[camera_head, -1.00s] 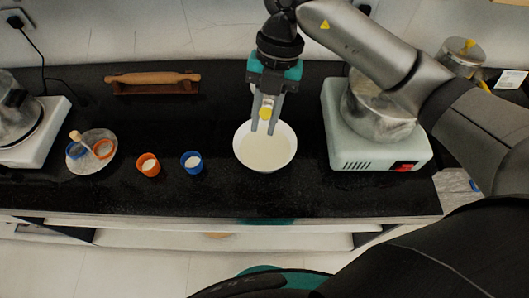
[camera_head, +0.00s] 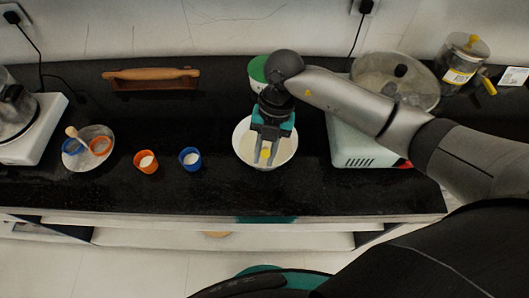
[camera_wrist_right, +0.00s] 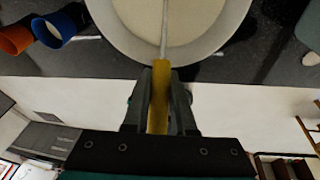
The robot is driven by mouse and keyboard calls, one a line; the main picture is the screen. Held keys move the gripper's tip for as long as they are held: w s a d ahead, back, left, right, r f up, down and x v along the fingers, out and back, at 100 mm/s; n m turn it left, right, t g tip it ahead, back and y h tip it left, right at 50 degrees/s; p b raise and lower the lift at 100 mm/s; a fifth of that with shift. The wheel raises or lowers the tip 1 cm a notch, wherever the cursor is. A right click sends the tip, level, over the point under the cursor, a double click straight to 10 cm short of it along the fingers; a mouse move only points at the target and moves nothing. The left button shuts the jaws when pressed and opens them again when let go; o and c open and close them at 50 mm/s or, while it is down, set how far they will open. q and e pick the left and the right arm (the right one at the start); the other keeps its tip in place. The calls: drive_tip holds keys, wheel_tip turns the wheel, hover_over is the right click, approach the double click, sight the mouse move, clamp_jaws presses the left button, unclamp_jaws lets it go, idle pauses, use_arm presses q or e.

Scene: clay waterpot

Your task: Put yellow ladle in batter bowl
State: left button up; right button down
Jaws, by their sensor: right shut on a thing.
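The batter bowl (camera_head: 243,138) is white, holds pale batter and stands on the black counter in the head view. My right gripper (camera_head: 265,160) is over the bowl, pointing down. In the right wrist view the right gripper (camera_wrist_right: 160,95) is shut on the yellow handle of the ladle (camera_wrist_right: 159,100). The ladle's thin pale shaft (camera_wrist_right: 165,30) runs out over the bowl (camera_wrist_right: 120,30). In the head view only a small yellow part of the ladle (camera_head: 265,153) shows between the fingers. I cannot make out the ladle's head. My left gripper is in neither view.
Blue (camera_head: 190,158) and orange (camera_head: 146,161) cups stand left of the bowl. A plate (camera_head: 75,157) with small items is farther left. A rolling pin (camera_head: 150,75) lies behind. A pale stove (camera_head: 355,150) with a lidded pot is on the right, partly behind my arm.

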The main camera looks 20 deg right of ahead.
drive_tip(key=shift+f, duration=0.15)
drive_tip(key=c, duration=0.7)
unclamp_jaws()
drive_tip(key=shift+c, duration=0.2)
drive_tip(key=v, duration=1.2)
drive_tip(key=shift+r+p, duration=0.2)
drive_tip(key=shift+p, duration=0.25)
